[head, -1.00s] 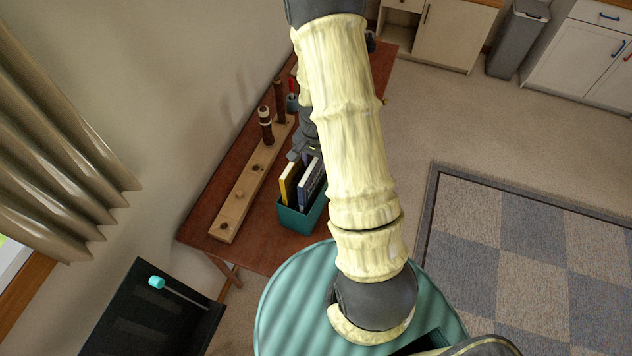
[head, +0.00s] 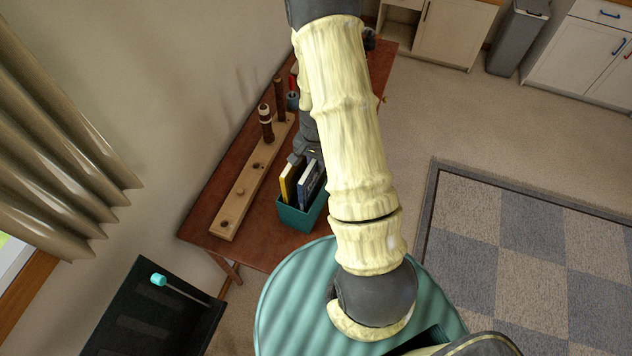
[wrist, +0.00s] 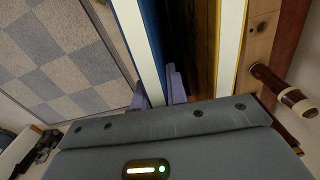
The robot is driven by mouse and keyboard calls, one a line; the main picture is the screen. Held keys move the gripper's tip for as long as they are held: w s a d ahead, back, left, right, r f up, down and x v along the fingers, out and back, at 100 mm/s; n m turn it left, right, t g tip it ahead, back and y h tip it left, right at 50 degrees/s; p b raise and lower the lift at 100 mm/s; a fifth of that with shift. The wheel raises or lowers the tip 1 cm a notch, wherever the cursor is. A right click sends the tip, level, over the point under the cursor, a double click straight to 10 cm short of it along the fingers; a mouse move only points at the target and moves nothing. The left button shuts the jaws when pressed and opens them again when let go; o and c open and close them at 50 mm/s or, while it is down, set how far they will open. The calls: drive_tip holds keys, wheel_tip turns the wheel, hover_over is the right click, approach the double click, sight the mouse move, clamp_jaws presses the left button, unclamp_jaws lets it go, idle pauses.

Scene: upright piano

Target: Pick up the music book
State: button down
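Two books stand upright in a teal box (head: 292,217) on the brown table. One is yellow (head: 287,182) and one is blue (head: 311,184); I cannot tell from a title which is the music book. My gripper, partly hidden behind my arm in the head view, is at the far end of the books. In the wrist view my gripper (wrist: 158,92) has its two purple fingers close together, one on each side of the blue book's white page edge (wrist: 150,60). The right finger is in the gap between the books. The yellow book (wrist: 231,50) is apart from the fingers.
A wooden pegboard (head: 238,203) with dark upright pegs lies left of the box, near the wall. A red-topped item (head: 293,82) stands farther back. A black panel with a teal-headed mallet (head: 158,280) is at lower left. The floor at right is open.

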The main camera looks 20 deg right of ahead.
drive_tip(key=shift+w+r, duration=0.1)
idle(0.3)
wheel_tip(320, 180, up, 18)
drive_tip(key=b, duration=0.2)
drive_tip(key=shift+b, duration=0.3)
idle(0.6)
